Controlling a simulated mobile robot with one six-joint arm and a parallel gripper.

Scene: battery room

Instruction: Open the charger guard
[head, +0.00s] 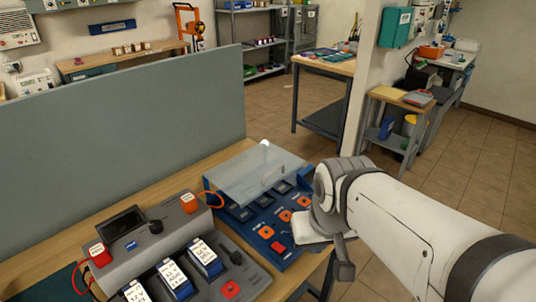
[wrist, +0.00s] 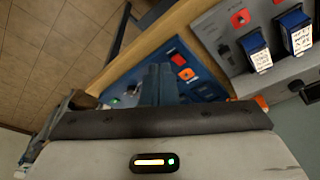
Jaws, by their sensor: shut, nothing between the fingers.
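The blue charger (head: 236,210) stands on the wooden bench, with orange and red squares and dark slots on its top. Its clear guard (head: 250,186) is a see-through panel with a small handle, over the back part of the charger. I cannot tell for sure how far it is tilted. In the wrist view, my gripper (wrist: 161,82) is shut and empty, its dark fingers in front of the blue charger (wrist: 128,83). In the head view my wrist is at the charger's right side, and the fingertips are hard to make out.
A grey unit (head: 152,232) with red and orange parts stands left of the charger, with blue-and-white battery packs (head: 206,258) in front. A grey partition (head: 120,130) rises behind the bench. Tiled floor is open to the right; a small side table (head: 398,98) stands farther back.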

